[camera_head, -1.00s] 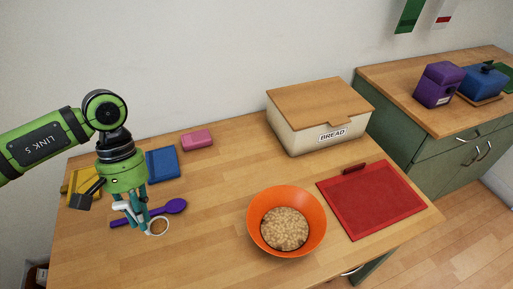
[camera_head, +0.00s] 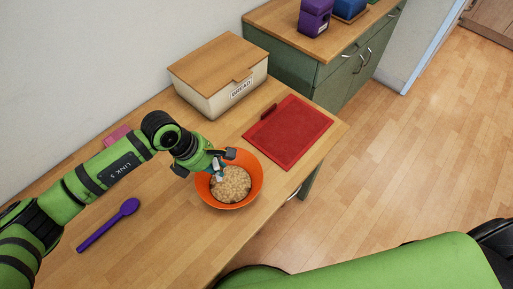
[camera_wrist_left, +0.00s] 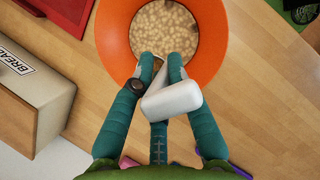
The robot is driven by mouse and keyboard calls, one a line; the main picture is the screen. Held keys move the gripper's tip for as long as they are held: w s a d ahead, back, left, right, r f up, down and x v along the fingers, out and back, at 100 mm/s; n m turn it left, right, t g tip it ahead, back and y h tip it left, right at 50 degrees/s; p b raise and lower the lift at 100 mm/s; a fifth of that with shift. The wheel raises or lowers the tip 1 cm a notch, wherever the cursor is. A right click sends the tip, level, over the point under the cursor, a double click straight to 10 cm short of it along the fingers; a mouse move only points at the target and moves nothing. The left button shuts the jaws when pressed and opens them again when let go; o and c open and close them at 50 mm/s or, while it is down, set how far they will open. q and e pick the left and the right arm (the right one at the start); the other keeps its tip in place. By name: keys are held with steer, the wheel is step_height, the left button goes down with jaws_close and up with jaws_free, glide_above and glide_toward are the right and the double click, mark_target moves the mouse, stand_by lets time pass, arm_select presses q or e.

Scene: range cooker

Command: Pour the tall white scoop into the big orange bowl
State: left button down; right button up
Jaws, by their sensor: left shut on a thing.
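The big orange bowl (camera_head: 257,187) stands upright on the wooden table and holds a heap of small beige round pieces. It fills the top of the left wrist view (camera_wrist_left: 218,50). My left gripper (camera_head: 217,168) is over the bowl, its arm reaching in from the left. Its teal fingers (camera_wrist_left: 165,72) are shut on the tall white scoop (camera_wrist_left: 172,101), which looks tilted in the wrist view. The scoop's mouth and contents are mostly hidden, so I cannot tell what is left inside. My right gripper is out of view.
A cream bread box (camera_head: 235,96) with a wooden lid stands behind the bowl. A red board (camera_head: 288,133) lies to the bowl's right, near the table edge. A purple spoon (camera_head: 108,224) lies at the left, and a pink block (camera_head: 119,134) is partly behind my arm.

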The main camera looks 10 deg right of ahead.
arm_select(q)
steer(key=s+d+r+n+t+y+p, duration=0.1)
steer(key=d+n+t+p, duration=0.15)
steer(key=d+n, duration=0.35)
steer(key=s+d+r+n+t+y+p, duration=0.1)
steer(key=d+r+n+y+p, duration=0.15)
steer(key=d+n, duration=0.3)
steer(key=w+a+f+n+g+h+b, duration=0.2)
steer(key=w+a+f+h, duration=0.1)
steer(key=a+h, duration=0.4)
steer(key=shift+w+a+f+b, duration=0.25)
steer(key=shift+a+f+b, duration=0.05)
steer(key=shift+a+f, duration=0.1)
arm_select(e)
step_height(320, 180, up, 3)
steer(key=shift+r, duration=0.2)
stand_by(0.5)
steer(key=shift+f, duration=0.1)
